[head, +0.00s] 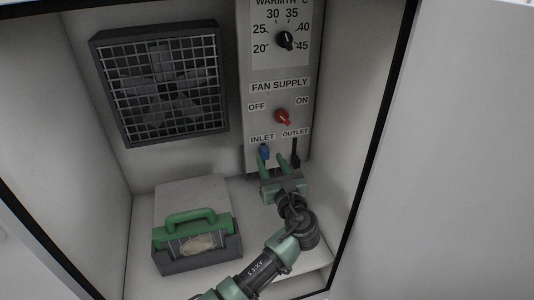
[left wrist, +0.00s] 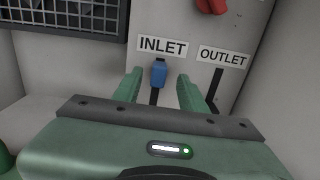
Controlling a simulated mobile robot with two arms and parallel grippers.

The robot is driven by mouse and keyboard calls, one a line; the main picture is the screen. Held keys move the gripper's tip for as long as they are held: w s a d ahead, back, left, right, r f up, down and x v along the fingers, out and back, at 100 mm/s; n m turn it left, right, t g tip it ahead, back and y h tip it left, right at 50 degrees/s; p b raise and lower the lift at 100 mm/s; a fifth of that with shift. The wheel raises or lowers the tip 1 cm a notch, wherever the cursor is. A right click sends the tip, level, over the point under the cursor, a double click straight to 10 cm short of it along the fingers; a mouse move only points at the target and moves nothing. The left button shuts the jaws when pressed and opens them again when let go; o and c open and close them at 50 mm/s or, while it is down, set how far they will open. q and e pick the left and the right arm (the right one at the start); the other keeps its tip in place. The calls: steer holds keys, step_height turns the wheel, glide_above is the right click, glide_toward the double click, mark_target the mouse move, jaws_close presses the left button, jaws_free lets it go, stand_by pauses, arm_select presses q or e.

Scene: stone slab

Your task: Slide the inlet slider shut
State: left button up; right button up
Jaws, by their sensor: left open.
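The inlet slider is a small blue knob (head: 264,152) under the INLET label on the grey control panel, at the top of a dark vertical slot. It also shows in the left wrist view (left wrist: 158,73), with the slot running down below it. My left gripper (head: 272,160) is open in front of the panel. In the left wrist view its two green fingers (left wrist: 158,88) stand on either side of the blue knob, with gaps on both sides. I cannot tell how far the fingertips reach past it. My right gripper is not in view.
The outlet slot (left wrist: 215,88) is just right of the fingers. Above are a red fan supply knob (head: 282,117) and a black warmth dial (head: 285,40). A fan grille (head: 163,80) is on the back wall. A green-handled box (head: 196,242) stands on the cabinet floor at left.

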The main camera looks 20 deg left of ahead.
mark_target(266, 156)
arm_select(q)
steer(key=x, duration=0.3)
steer(key=shift+f, duration=0.2)
steer(key=shift+w+a, duration=0.25)
steer(key=c, duration=0.7)
jaws_close()
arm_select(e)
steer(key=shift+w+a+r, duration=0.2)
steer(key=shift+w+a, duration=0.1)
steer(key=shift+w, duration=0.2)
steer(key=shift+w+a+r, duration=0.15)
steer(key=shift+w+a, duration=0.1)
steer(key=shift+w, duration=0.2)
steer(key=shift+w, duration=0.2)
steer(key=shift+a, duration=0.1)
